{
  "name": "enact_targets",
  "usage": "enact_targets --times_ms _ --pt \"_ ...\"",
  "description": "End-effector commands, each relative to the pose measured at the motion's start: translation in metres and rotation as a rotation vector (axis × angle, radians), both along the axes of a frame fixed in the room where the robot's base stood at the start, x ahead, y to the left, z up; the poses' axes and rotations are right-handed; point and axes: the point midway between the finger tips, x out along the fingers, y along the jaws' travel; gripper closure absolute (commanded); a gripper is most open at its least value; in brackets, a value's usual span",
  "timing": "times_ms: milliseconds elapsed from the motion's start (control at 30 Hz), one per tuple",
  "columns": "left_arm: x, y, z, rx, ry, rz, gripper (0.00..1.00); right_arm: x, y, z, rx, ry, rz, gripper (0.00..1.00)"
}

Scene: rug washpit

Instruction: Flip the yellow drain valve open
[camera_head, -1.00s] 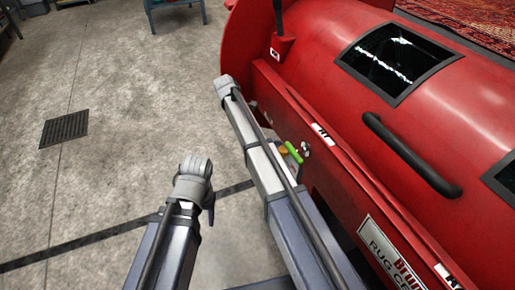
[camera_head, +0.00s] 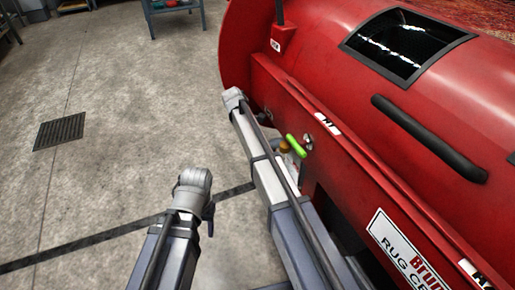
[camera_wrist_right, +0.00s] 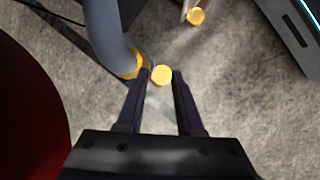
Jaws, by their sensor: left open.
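A yellow round part (camera_wrist_right: 161,75) shows between and just beyond my right fingertips in the right wrist view; whether they touch it is unclear. I cannot tell whether it is the yellow drain valve. My right gripper (camera_wrist_right: 160,80) has its fingers apart there. A grey curved pipe with a yellow ring (camera_wrist_right: 132,66) is just left of it. In the head view, a green lever (camera_head: 296,146) and an orange-yellow part (camera_head: 284,148) show on the red machine's side beside my right arm, which hides the right gripper. My left gripper (camera_head: 209,216) is partly visible over the floor, away from them.
The red machine (camera_head: 330,150) fills the right side, with a black handle bar (camera_head: 430,138) and a window. Another yellow round part (camera_wrist_right: 195,16) is at the wrist view's top. Open concrete floor with a drain grate (camera_head: 60,131) lies left.

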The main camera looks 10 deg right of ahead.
Motion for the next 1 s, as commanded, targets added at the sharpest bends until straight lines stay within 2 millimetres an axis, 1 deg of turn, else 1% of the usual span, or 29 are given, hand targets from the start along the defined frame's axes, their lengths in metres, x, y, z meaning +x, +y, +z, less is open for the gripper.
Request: enact_targets --times_ms 33,300,1000 --pt "0.0 0.0 0.0001 0.0 0.0 0.0 0.45 0.0 0.0002 0.0 0.0 0.0 0.0 0.71" --pt "0.0 0.0 0.0 0.0 0.0 0.0 0.45 0.0001 0.0002 0.0 0.0 0.0 0.0 1.0" --pt "0.0 0.0 0.0 0.0 0.0 0.0 0.45 0.0002 0.0004 -0.0001 0.001 -0.001 0.0 1.0"
